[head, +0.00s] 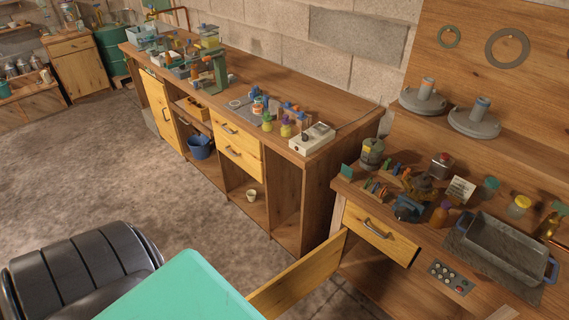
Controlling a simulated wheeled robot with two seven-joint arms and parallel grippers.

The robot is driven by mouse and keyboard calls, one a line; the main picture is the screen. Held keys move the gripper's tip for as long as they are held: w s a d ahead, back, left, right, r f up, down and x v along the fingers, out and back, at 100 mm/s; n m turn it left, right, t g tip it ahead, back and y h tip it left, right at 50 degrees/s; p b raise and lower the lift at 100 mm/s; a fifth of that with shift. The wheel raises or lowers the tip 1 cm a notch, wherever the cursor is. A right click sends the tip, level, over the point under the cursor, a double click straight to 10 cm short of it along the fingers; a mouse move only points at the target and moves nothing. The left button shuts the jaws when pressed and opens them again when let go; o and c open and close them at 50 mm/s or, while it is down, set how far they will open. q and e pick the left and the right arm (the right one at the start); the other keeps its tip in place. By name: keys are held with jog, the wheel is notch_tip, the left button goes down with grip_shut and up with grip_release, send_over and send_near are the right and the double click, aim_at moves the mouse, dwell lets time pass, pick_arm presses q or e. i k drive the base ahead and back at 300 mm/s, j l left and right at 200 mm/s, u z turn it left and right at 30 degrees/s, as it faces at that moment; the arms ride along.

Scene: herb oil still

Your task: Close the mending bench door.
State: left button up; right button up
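A light yellow wooden door (300,276) stands swung open at the right-hand bench (385,170), which I take to be the mending bench. It projects out over the floor toward the lower left from the bench's left front edge. Its lower part and near end are cut off by the picture edge and a teal shape in front. No handle shows on the face I see. The compartment below the drawer (352,232) is partly visible behind the door. Neither of my grippers is in view.
The right bench top holds a grey metal basin (499,250), a button panel (450,277), bottles and small tools. The floor (80,180) at left is clear.

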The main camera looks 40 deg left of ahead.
aim_at(275, 297)
jog(key=k+j+z, duration=0.15)
jog(key=j, duration=0.35)
jog(key=k+j+z, duration=0.2)
jog(key=j, duration=0.25)
jog(key=k+j+z, duration=0.15)
jog(key=j, duration=0.3)
jog(key=k+j+z, duration=0.15)
jog(key=j, duration=0.25)
jog(key=k+j+z, duration=0.2)
jog(key=k+j, duration=0.15)
jog(key=j, duration=0.5)
jog(key=k+j+z, duration=0.15)
jog(key=j, duration=0.8)
jog(key=j+z, duration=0.15)
jog(key=j, duration=0.35)
jog(key=k, duration=0.05)
